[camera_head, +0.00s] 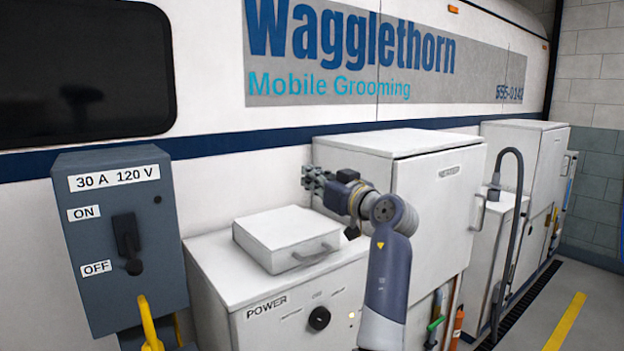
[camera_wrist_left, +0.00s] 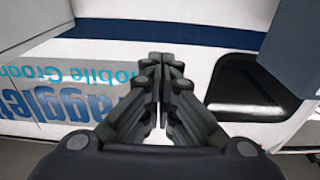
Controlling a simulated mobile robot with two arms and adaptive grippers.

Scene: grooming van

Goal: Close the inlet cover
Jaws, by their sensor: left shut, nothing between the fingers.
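A white lid-like box with a front handle (camera_head: 288,240) lies flat on top of the white cabinet marked POWER (camera_head: 240,290); it looks like the inlet cover, though no label on it names it. A round black fitting (camera_head: 319,318) is on the cabinet's front. My left gripper (camera_head: 312,180) is in the air above and behind the lid, near the van wall, pointing left and apart from the lid. It is shut and empty; its fingers meet in the left wrist view (camera_wrist_left: 166,62). My right gripper is not in view.
A tall white cabinet (camera_head: 440,200) stands right behind my left arm. A black hose (camera_head: 517,220) hangs further right.

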